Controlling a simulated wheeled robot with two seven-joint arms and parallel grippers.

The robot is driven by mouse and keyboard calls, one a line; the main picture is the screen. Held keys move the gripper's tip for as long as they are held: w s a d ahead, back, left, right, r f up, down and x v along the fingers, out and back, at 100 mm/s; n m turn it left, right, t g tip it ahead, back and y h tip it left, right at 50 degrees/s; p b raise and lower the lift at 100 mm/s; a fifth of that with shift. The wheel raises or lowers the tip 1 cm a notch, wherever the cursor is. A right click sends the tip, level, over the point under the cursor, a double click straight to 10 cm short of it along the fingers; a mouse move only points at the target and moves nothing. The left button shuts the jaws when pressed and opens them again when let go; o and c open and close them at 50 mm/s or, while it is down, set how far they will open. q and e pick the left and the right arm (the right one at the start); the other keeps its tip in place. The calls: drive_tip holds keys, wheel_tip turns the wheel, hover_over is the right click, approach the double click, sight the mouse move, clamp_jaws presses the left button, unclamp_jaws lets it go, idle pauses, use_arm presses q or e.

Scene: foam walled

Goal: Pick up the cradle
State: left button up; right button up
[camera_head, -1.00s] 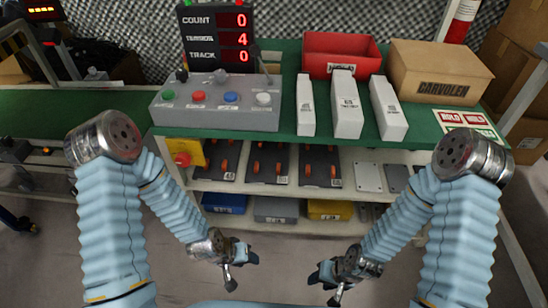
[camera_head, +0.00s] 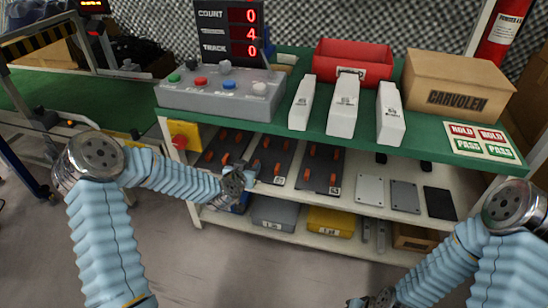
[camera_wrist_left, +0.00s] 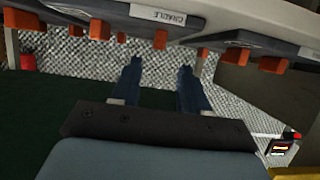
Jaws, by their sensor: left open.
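Three dark cradles with orange grips lie side by side on the middle shelf: a left one (camera_head: 216,152), a middle one (camera_head: 272,160) and a right one (camera_head: 319,168). My left gripper (camera_head: 248,173) is at the shelf's front, near the left and middle cradles, partly blurred into them. In the left wrist view its two blue fingers (camera_wrist_left: 158,82) are apart with nothing between them. A pale edge with a "CRADLE" label (camera_wrist_left: 158,15) and orange grips crosses the top there, beyond the fingertips. My right gripper (camera_head: 372,300) is at the bottom edge, its fingers cut off.
The green bench top (camera_head: 310,135) overhangs the shelf and carries a grey button box (camera_head: 222,92), white cartons (camera_head: 344,105), a red bin (camera_head: 352,64) and a cardboard box (camera_head: 458,86). Grey and yellow bins (camera_head: 331,222) are below. The floor in front is clear.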

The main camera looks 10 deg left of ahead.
sight(256, 161)
use_arm(q)
drive_tip(key=x, duration=0.6)
drive_tip(key=shift+w+d+f, duration=0.1)
drive_tip(key=shift+d+f, duration=0.05)
drive_tip(key=shift+f, duration=0.2)
clamp_jaws()
